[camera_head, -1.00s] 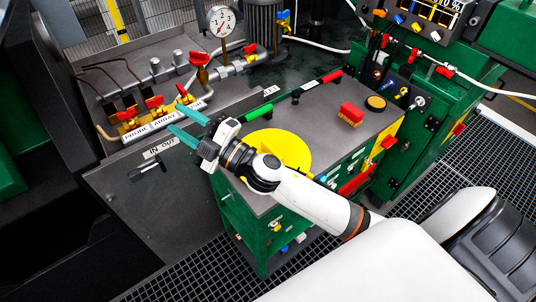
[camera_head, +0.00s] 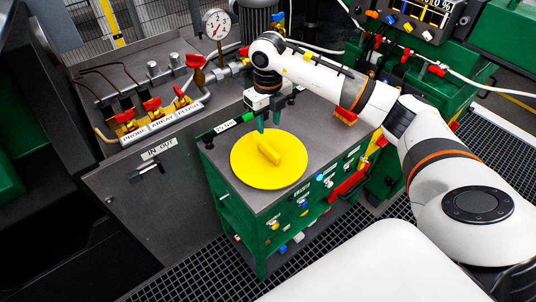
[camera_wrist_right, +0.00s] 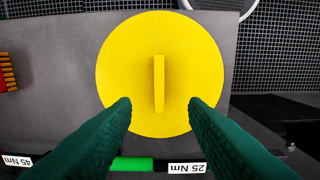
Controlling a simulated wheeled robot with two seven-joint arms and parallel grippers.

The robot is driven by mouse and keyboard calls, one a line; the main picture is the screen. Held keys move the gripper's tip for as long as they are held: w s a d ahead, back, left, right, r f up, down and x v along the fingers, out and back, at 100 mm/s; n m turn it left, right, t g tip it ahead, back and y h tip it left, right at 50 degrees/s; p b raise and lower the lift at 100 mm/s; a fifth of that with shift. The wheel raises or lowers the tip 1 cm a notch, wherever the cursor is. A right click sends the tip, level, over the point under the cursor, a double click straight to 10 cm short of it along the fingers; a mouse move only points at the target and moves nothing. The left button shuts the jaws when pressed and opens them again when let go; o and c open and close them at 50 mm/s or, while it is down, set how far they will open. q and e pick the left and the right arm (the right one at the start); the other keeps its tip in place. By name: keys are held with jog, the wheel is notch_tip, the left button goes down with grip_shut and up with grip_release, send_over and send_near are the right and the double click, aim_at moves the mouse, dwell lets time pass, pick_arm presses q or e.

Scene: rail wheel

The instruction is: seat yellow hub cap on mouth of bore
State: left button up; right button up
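The yellow hub cap (camera_head: 262,172) is a flat round disc with a raised bar handle across its middle. It lies on the grey top of the green tool cart (camera_head: 222,190), near the front left corner. My right gripper (camera_head: 269,122) points down at the far edge of the cap. In the right wrist view its two green fingers (camera_wrist_right: 159,102) are wide open, one on each side of the cap's handle (camera_wrist_right: 159,84), with nothing between them but the handle line. Whether the fingertips touch the cap cannot be told. My left gripper and the bore are not in view.
A red brush (camera_wrist_right: 8,75) lies on the cart top. A green-handled tool (camera_wrist_right: 132,164) lies along the cart's back edge by a 25 Nm label. A panel with red valves (camera_head: 152,104) and a gauge (camera_head: 216,23) stand behind at left. Grating floor (camera_head: 190,270) is at the front.

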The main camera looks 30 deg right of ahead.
jog(key=p, duration=0.1)
send_over(268, 147)
jog(key=f, duration=0.6)
jog(key=shift+s+a, duration=0.1)
jog(key=shift+s, duration=0.1)
notch_tip(268, 147, down, 4)
jog(key=shift+w+f+p, duration=0.15)
jog(key=shift+p, duration=0.55)
jog(key=shift+f, duration=0.45)
jog(key=shift+f, duration=0.15)
grip_shut()
